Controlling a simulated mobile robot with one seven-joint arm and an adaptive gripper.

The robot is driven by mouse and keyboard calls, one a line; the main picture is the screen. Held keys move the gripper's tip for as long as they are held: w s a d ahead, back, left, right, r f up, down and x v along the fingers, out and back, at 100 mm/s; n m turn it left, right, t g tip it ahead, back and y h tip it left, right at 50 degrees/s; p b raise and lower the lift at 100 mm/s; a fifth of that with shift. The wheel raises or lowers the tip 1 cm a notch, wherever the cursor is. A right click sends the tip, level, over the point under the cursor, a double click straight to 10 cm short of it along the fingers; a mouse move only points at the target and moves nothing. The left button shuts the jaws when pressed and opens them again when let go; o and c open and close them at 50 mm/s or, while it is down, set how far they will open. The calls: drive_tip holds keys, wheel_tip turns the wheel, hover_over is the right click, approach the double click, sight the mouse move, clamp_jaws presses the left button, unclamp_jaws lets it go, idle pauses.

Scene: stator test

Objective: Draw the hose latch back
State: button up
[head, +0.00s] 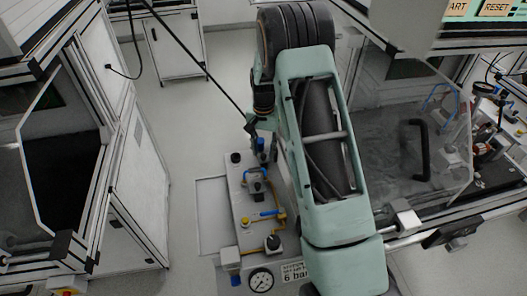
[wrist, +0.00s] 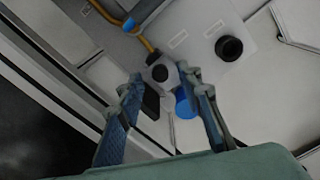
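My gripper (wrist: 161,80) shows in the wrist view with its two blue fingers spread apart. Between and beyond the fingertips is a grey fitting (wrist: 158,66) with a round dark opening or knob. A blue round part (wrist: 184,103) sits beside it, partly behind the right finger. A black block (wrist: 151,103) shows next to the left finger. I cannot tell which of these is the hose latch, or whether a finger touches any of them. In the head view my arm covers much of the middle, and the fingers are not clear there.
A black round knob (wrist: 229,48) stands right of the fitting. White cabinets (head: 140,190) stand left; a machine with a clear door (head: 440,150) stands right.

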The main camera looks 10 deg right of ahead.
drive_tip(key=shift+f, duration=0.55)
clamp_jaws()
